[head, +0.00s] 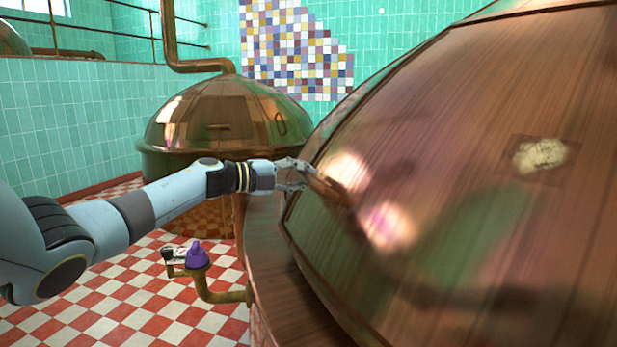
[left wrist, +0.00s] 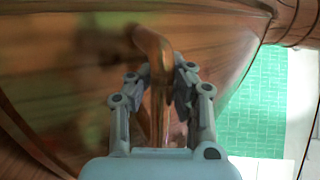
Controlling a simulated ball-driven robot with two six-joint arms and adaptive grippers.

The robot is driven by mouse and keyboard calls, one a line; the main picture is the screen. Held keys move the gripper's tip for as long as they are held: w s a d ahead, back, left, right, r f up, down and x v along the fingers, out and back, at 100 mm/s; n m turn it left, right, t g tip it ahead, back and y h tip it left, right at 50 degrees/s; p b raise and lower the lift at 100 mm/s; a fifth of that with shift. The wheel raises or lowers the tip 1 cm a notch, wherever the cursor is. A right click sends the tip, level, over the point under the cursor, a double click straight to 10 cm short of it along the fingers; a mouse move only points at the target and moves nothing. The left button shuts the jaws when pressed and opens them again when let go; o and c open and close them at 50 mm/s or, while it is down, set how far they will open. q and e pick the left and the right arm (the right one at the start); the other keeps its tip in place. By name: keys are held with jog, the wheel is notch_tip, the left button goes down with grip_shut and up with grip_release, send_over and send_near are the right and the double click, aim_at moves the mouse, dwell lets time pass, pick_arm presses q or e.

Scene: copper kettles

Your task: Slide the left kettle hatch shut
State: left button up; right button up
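The large copper kettle hatch (head: 450,190) fills the right side of the head view, with a curved, shiny surface and a dark edge. Its copper bar handle (head: 328,187) stands out near the left edge. My left gripper (head: 303,174) is at this handle. In the left wrist view the hatch (left wrist: 60,75) lies behind the handle (left wrist: 158,75), which runs between the two fingers of my left gripper (left wrist: 158,75). The fingers are spread, with a visible gap on the handle's left side. Contact on the right side is unclear. My right gripper is out of view.
A second copper kettle (head: 225,115) with a bent pipe stands behind. The kettle's copper rim (head: 275,270) runs below the hatch. A brass pipe (head: 215,290) with a purple object (head: 197,255) stands over the red and white checked floor (head: 130,310).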

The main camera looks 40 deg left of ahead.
pick_arm(q)
jog(key=o, duration=0.4)
jog(key=shift+s+a, duration=0.5)
jog(key=shift+o, duration=1.4)
jog(key=shift+w+d, duration=0.25)
jog(key=shift+s, duration=0.2)
jog(key=v, duration=1.1)
jog(key=shift+s+a, duration=0.25)
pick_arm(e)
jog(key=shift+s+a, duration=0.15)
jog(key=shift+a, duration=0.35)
